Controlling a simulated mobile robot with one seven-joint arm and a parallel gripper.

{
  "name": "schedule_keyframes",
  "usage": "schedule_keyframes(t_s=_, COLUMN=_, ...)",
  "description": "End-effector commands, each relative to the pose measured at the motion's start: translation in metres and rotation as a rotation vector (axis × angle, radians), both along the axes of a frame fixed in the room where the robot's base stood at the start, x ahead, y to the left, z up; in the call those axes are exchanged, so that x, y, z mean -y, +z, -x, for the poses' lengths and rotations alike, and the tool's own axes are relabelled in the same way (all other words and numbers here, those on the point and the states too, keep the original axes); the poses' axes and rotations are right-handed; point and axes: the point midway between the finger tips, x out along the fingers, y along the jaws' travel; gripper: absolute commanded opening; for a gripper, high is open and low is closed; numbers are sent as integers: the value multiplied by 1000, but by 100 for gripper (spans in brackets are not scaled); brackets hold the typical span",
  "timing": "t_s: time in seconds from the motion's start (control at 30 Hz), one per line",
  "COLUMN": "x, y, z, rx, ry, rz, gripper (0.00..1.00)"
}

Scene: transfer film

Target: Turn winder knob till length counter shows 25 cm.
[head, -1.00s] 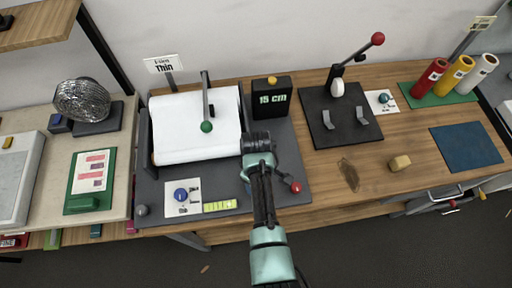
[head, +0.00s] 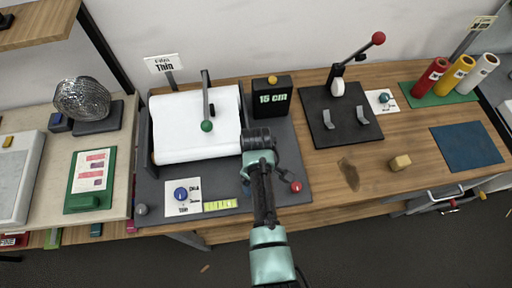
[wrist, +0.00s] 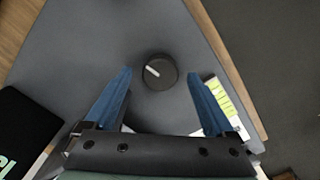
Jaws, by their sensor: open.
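The length counter (head: 270,100) is a black box on the grey machine board and reads 15 cm. The winder knob (wrist: 158,71) is a round black knob with a white pointer line, seen in the wrist view. The pointer aims toward the upper left. My gripper (wrist: 160,76) is open, with one blue finger on each side of the knob and gaps visible on both sides. Whether the fingertips are level with the knob cannot be told. In the head view my arm hides the knob, and only a bit of blue finger (head: 246,188) shows.
A card with a blue dial (head: 181,195) and a yellow-green strip (head: 220,205) are at the board's front. A red ball (head: 296,187) is close to my arm's right.

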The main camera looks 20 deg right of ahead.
Motion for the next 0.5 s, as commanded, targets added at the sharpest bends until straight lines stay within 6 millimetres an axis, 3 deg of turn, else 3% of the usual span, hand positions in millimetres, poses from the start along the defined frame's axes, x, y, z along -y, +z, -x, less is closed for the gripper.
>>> schedule_keyframes(t_s=0.5, x=0, y=97, z=-1, rx=5, ry=1, rz=1, gripper=89)
